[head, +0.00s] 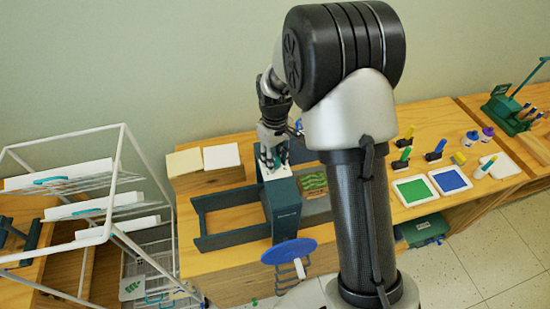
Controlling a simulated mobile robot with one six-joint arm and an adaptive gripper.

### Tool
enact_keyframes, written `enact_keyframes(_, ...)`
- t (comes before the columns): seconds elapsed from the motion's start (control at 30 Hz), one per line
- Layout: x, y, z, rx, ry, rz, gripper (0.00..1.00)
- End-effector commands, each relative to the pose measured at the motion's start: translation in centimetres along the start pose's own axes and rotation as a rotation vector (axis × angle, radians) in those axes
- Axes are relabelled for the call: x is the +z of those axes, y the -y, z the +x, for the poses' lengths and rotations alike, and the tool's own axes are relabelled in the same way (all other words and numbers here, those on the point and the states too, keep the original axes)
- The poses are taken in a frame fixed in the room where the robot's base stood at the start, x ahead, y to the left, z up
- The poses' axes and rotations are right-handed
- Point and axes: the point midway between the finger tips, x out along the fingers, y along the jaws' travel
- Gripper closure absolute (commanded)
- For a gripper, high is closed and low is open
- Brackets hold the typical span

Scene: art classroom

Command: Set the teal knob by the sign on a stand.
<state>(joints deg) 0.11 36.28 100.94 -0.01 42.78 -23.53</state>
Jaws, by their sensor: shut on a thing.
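My gripper (271,158) points down onto the white top of the dark teal press (284,208), left of my arm. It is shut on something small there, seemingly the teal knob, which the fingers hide. The knob's setting cannot be read from this view. I cannot pick out a sign on a stand for certain; it may be hidden behind my arm or too small to tell.
A blue disc (289,251) juts from the press's front. A white wire rack (112,190) stands at left. Green (415,190) and blue (449,181) trays lie right of my arm.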

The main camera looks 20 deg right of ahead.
Motion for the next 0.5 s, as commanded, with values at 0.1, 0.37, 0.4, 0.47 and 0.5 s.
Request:
enact_keyframes(0.1,-0.05,-0.02,-0.04,0.001,-0.002,0.109,0.94)
enact_keyframes(0.37,-0.05,-0.01,-0.04,0.0,-0.002,0.356,0.94)
enact_keyframes(0.4,-0.05,-0.01,-0.04,0.0,-0.002,0.394,0.94)
enact_keyframes(0.47,-0.05,-0.01,-0.04,0.0,-0.002,0.451,0.94)
enact_keyframes(0.5,-0.05,0.0,-0.04,0.0,-0.001,0.489,0.94)
